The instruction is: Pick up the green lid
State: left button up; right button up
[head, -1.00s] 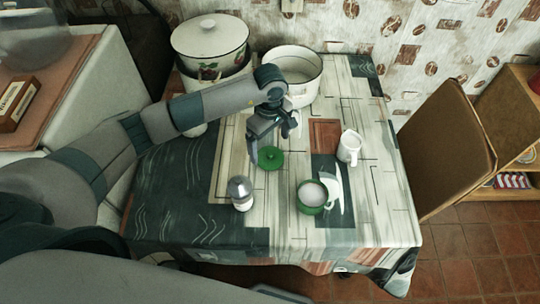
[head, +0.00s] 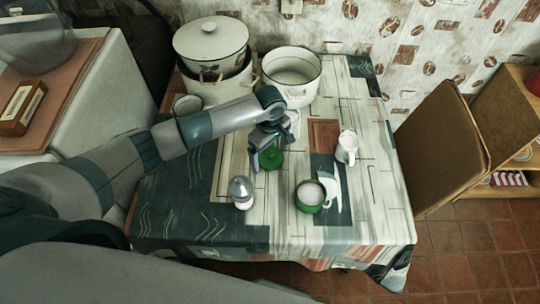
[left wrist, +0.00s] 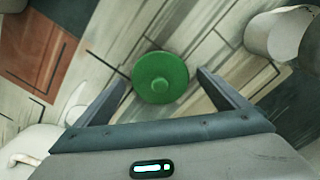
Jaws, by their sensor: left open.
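My left gripper (head: 267,158) is above the lid, open and empty. In the left wrist view its two fingers (left wrist: 160,84) are spread on either side of the lid, the lid lying between and slightly beyond them. I see no clear contact. In the head view the gripper hides part of the lid. My right gripper is not in view.
A shaker (head: 241,192) stands near the lid, front left. A green mug (head: 311,196) and a white mug (head: 347,147) stand to the right. An open white pot (head: 290,75) and a lidded pot (head: 211,45) stand behind. The right side of the table (head: 375,205) is clear.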

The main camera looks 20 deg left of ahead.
aim_at(272, 153)
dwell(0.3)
pick_arm(q)
jog(key=c, duration=1.1)
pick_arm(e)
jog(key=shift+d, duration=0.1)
pick_arm(q)
jog(key=shift+c, duration=0.2)
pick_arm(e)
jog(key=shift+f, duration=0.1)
pick_arm(q)
jog(key=shift+r+b, duration=0.6)
jog(key=shift+r, duration=0.25)
jog(key=shift+d+r+b, duration=0.25)
jog(key=shift+r+b, duration=0.45)
jog(key=shift+r, duration=0.5)
jog(key=s+d+r+b, duration=0.1)
jog(key=d+r+b, duration=0.3)
jog(key=d+r, duration=0.3)
jog(key=shift+d, duration=2)
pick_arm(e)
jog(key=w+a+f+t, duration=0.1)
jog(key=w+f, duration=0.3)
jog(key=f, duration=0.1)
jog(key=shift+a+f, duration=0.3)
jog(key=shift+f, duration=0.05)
